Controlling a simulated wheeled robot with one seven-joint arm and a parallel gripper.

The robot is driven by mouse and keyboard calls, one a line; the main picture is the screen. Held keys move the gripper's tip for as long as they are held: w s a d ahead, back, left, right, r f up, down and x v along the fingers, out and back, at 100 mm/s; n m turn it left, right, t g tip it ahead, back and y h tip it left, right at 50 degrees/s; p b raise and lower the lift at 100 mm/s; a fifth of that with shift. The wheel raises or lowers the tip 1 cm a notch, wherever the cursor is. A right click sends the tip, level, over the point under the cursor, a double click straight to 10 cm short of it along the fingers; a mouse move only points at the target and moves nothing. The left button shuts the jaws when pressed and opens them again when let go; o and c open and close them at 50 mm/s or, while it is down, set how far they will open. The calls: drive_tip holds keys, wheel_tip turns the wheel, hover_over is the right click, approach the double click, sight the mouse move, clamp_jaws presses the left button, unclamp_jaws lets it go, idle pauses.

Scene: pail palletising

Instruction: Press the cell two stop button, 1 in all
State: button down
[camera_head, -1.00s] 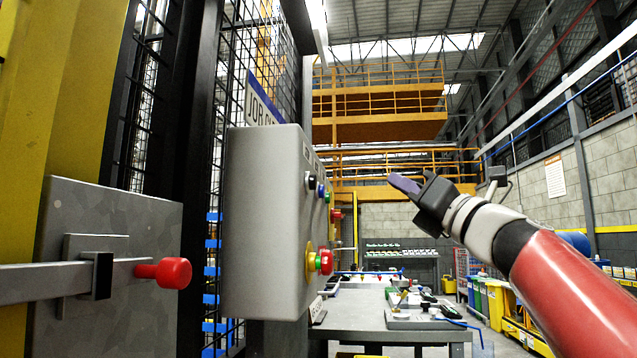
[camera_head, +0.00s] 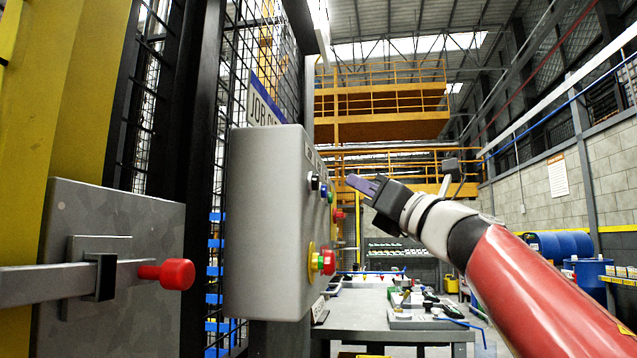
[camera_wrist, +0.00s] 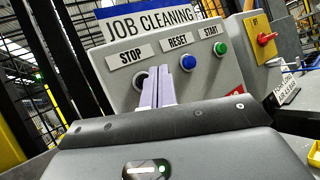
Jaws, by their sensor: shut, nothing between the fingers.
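A grey control box (camera_head: 268,220) hangs on the mesh fence, its buttoned face turned right. In the wrist view, this panel (camera_wrist: 215,85) has labels STOP, RESET and START under a JOB CLEANING sign (camera_wrist: 150,22). The dark stop button (camera_wrist: 139,79) is partly hidden behind my fingers; it also shows in the head view (camera_head: 313,181). A blue button (camera_wrist: 188,62) is under RESET, a green one (camera_wrist: 221,48) under START. My gripper (camera_head: 362,183) is shut and empty, pointing at the panel from the right. Contact cannot be told. No "cell two" lettering is legible.
A red knob on a yellow plate (camera_wrist: 266,39) sits at the panel's right. Lower on the box is a red and green control (camera_head: 323,262). A red-ended latch bolt (camera_head: 172,273) projects at left. A cluttered workbench (camera_head: 385,322) stands beyond the box.

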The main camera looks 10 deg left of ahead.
drive_tip(key=shift+a, duration=1.6)
idle(0.8)
drive_tip(key=shift+a, duration=0.4)
drive_tip(key=shift+a, duration=0.5)
idle(0.6)
drive_tip(key=shift+d, duration=0.9)
drive_tip(key=d, duration=0.5)
idle(0.4)
